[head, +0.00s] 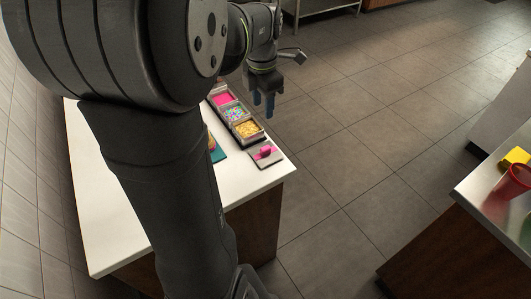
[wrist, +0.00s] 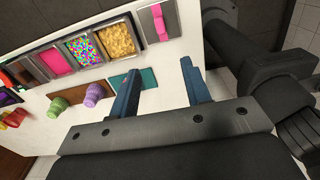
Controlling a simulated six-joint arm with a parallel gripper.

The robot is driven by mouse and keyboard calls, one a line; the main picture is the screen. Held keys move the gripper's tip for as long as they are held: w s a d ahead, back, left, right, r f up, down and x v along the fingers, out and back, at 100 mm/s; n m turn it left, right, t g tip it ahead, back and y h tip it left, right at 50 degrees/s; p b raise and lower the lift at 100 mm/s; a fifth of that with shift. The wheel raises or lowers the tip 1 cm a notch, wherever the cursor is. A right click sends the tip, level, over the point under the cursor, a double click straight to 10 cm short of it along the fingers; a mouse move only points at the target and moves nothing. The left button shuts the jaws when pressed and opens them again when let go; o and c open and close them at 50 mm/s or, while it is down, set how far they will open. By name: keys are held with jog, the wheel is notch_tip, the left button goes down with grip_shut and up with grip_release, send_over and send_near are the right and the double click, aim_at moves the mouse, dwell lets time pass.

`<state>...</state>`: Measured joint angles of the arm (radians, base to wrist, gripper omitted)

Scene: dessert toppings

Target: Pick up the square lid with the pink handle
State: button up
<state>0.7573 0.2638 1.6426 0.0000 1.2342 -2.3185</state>
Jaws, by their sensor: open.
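The square lid (head: 267,155) is a flat grey plate with a pink handle on top. It lies at the counter's near right corner, beside the end of a row of topping containers. In the wrist view the lid (wrist: 146,23) shows at the top, beyond my fingers. My gripper (head: 263,104) is open and empty, with blue fingers. In the head view it is above the counter's right edge, over the row's side. In the wrist view my gripper (wrist: 156,80) has its two fingers apart, and the lid is apart from them.
The topping containers hold pink, multicoloured (wrist: 85,46) and yellow (wrist: 118,39) toppings. A teal mat (wrist: 148,76) lies on the white counter (head: 235,180). Purple (wrist: 96,93) and green (wrist: 58,105) cups stand nearby. A second counter with a red cup (head: 513,182) is at the right.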

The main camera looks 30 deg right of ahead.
send_over(265, 147)
jog(key=f, duration=1.1)
jog(key=shift+a+f, duration=0.35)
jog(key=shift+s+d+f, duration=0.1)
jog(key=shift+d+f, duration=0.1)
jog(key=shift+f, duration=1.2)
jog(key=shift+d+f, duration=0.15)
jog(key=shift+f, duration=1.25)
grip_shut()
jog(key=shift+r, duration=0.1)
